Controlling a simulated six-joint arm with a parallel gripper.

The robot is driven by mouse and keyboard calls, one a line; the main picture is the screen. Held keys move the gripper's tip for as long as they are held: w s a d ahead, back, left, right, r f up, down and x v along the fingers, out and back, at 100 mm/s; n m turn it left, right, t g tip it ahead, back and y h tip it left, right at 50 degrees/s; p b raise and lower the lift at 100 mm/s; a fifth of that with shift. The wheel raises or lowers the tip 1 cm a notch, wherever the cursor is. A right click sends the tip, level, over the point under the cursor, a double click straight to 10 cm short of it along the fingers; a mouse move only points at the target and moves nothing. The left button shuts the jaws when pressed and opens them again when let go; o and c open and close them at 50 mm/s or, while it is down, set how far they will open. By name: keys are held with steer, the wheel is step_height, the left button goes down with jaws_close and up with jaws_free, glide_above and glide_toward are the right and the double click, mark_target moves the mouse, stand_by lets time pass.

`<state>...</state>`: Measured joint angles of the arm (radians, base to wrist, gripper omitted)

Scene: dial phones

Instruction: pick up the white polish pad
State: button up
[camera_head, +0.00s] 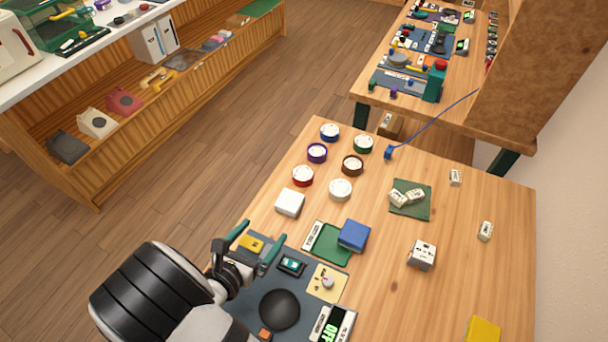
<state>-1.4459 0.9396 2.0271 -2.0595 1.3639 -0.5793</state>
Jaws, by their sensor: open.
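A white block-shaped pad (290,203), which looks like the white polish pad, lies on the wooden table (390,290) in the head view, left of the table's middle. My gripper (262,232) has dark teal fingers spread apart, with nothing between them. It is just below and left of the white pad in the picture, apart from it. A yellow piece (252,244) shows behind the fingers. The pad is in full view; its exact height against the fingertips is hard to tell.
A dark mat (245,303) with a black dish (279,309) lies in front.

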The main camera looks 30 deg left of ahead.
mark_target(288, 203)
steer(key=x, duration=1.4)
steer(key=shift+w+d+f, duration=0.1)
steer(key=shift+w+d, duration=0.1)
steer(key=shift+d, duration=0.05)
steer(key=c, duration=1.3)
steer(key=shift+o, duration=0.2)
